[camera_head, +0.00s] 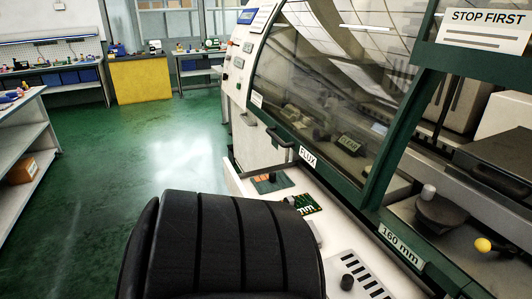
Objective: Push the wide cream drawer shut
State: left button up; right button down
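A long cream machine with a dark green window frame (372,195) runs along the right side. Low at its left end, a shallow cream tray-like part (236,183) sticks out towards the aisle, with a brown and green piece (270,183) lying in it. It may be the wide cream drawer, but I cannot tell for sure, nor how far it stands out. Its near part is hidden. Neither of my grippers is in view.
A large black ribbed shape (222,245) fills the bottom middle and hides what lies behind it. A green circuit board (303,203) lies on the cream ledge. The green floor (150,180) at left is clear. A white shelf unit (22,165) stands at far left.

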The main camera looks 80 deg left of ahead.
aim_at(340, 231)
jog(key=u, duration=2.65)
